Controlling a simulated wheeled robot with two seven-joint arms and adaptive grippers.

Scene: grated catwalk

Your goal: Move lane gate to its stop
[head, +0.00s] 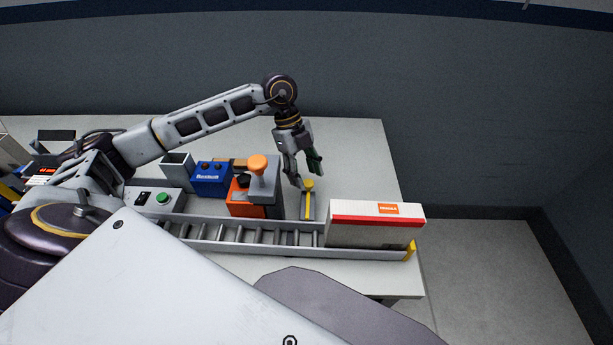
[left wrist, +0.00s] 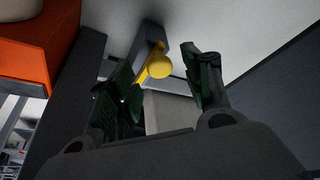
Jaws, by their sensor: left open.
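The lane gate is a yellow bar with a round yellow knob (head: 309,185), beside the far side of the roller lane (head: 235,233), left of a white and red carton. My left gripper (head: 307,176) is open and points down just behind the knob. In the left wrist view the knob (left wrist: 159,67) shows between the two open fingers (left wrist: 160,90), beyond their tips. I cannot tell whether a finger touches it. The gate's stop is not clearly identifiable. My right gripper is not in view.
The carton (head: 372,233) sits on the lane's right end, by a yellow end piece (head: 410,251). Left of the gate stand a grey post with an orange knob (head: 258,165), an orange box (head: 240,198) and a blue box (head: 211,179). The table behind the gate is clear.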

